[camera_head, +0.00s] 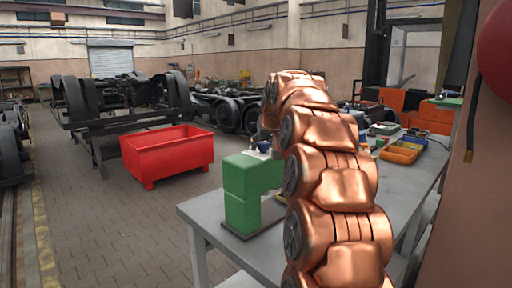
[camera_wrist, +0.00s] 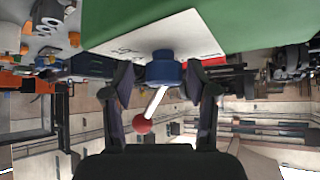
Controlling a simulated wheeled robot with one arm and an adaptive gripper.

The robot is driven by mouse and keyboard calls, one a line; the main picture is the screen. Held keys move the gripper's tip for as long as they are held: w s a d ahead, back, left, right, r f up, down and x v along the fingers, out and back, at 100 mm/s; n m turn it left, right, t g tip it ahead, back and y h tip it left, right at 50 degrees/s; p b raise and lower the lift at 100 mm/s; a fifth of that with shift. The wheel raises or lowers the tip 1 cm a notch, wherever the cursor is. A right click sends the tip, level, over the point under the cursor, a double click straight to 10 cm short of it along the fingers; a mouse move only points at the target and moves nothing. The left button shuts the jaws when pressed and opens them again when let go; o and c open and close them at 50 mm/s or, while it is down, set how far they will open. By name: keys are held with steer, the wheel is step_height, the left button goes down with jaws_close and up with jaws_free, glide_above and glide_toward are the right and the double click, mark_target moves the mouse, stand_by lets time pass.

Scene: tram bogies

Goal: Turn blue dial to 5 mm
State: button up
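The blue dial (camera_wrist: 166,70) sits below the green block (camera_wrist: 200,22) in the wrist view, against a white plate (camera_wrist: 130,42) with small dark marks I cannot read. A white rod (camera_wrist: 155,101) with a red ball (camera_wrist: 143,126) slants from the dial to the lower left. My gripper (camera_wrist: 160,72) is open, with one finger on each side of the dial. Gaps show between fingers and dial.
The grey table (camera_head: 192,211) runs back to the right. An orange bin (camera_head: 400,152) and other small items lie farther along it. A red container (camera_head: 168,153) stands on the floor at left, before dark bogies (camera_head: 120,98). A wall closes the right side.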

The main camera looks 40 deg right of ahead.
steer(key=shift+a, duration=0.1)
steer(key=shift+r, duration=0.1)
steer(key=v, duration=1.2)
